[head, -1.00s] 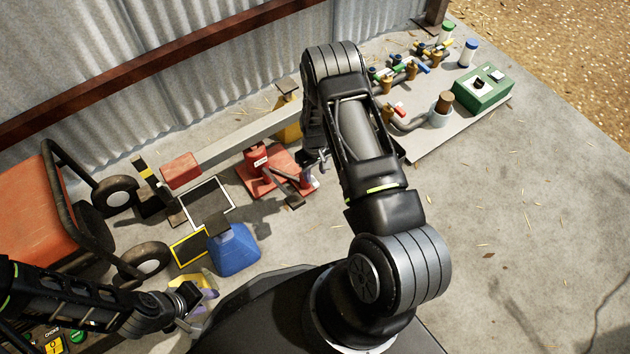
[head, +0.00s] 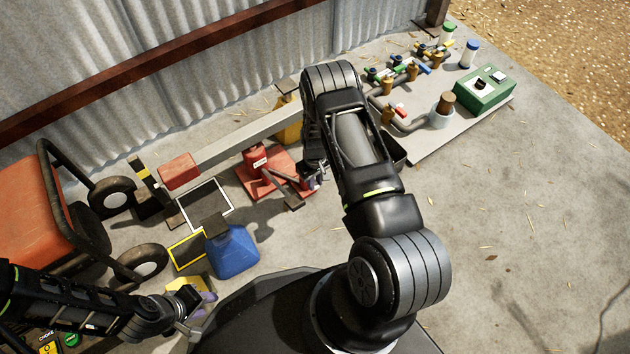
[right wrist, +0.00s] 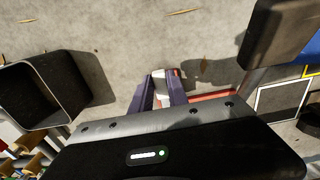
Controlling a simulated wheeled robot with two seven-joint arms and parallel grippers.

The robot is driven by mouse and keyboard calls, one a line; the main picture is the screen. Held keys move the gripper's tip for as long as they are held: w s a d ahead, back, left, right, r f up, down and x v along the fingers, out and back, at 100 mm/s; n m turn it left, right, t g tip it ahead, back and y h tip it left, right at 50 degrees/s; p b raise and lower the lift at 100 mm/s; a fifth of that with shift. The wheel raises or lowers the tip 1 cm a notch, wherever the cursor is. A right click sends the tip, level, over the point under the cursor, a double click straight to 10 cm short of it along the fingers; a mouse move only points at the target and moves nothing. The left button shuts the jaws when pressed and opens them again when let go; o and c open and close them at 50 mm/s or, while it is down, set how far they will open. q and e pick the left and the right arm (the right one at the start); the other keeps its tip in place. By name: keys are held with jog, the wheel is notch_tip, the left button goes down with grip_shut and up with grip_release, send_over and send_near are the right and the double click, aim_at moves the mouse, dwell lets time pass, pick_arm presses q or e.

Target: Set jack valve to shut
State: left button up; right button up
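The red jack (head: 256,160) stands on a red base plate on the concrete floor, in the middle left of the head view. My right gripper (head: 314,176) is low at the jack's right side, partly hidden by my own arm. In the right wrist view its two purple fingers (right wrist: 164,92) stand on either side of a small white and red part (right wrist: 163,76) by the jack. I cannot tell whether they press on it. The valve's setting is not readable. My left gripper (head: 198,303) is at the lower left, away from the jack; its opening is unclear.
A blue container (head: 232,252) stands in front of the jack. A long grey beam (head: 235,140) runs behind it. An orange wheeled machine (head: 28,212) is at left. A green box (head: 485,95) and pipes stand on a board at the back right. The floor at right is clear.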

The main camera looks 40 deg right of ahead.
grip_shut()
dwell(0.9)
